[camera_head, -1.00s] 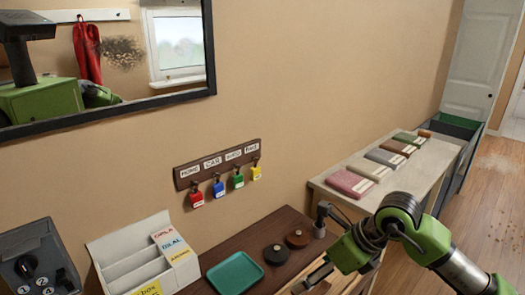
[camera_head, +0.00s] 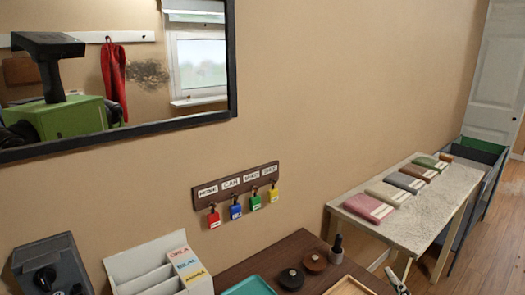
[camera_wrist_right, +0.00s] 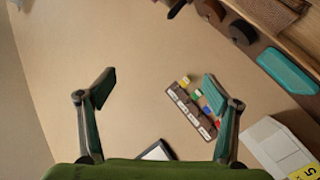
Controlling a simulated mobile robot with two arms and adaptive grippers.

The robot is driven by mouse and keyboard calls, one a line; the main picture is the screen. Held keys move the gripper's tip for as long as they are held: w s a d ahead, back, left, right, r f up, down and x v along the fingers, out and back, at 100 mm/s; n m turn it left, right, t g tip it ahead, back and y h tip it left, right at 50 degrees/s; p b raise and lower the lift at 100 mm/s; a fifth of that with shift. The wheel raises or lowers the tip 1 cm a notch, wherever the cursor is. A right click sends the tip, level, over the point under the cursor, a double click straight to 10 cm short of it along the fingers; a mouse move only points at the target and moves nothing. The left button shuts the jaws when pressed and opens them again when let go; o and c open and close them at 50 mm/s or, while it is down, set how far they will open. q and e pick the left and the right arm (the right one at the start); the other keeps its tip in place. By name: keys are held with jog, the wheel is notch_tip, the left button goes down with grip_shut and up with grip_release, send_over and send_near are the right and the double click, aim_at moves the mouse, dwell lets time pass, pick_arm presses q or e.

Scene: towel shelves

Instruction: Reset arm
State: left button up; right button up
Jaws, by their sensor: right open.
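My right gripper (camera_wrist_right: 158,90) is open and empty in the right wrist view, its two fingers wide apart with the beige wall behind them. The key rack (camera_wrist_right: 190,110) lies beyond its right finger in that view, and no contact can be made out. In the head view only a small piece of what looks like my right arm shows at the bottom right edge, below the pale table. My left gripper is in neither view.
The key rack (camera_head: 236,186) with coloured tags hangs on the wall under a mirror (camera_head: 233,60). A pale table (camera_head: 432,212) holds a row of flat, labelled, towel-like pieces. The brown table (camera_head: 240,262) holds a teal tray (camera_head: 250,287), dark discs and a white organizer (camera_head: 125,262).

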jog(key=s+d+f+m+g, duration=0.2)
jog(key=s+f+m+g, duration=0.2)
jog(key=s+f+g, duration=0.65)
jog(key=s+a+f+g+y, duration=0.1)
jog(key=s+a+f+g, duration=0.2)
jog(key=s+f, duration=1.15)
jog(key=s+f+g, duration=0.1)
jog(key=s+f, duration=0.2)
jog(key=f, duration=2.2)
jog(key=s+d+f+g, duration=0.1)
jog(key=s+d+f, duration=0.2)
jog(key=s+f, duration=1.2)
jog(key=shift+s+f, duration=0.15)
jog(key=shift+s, duration=0.75)
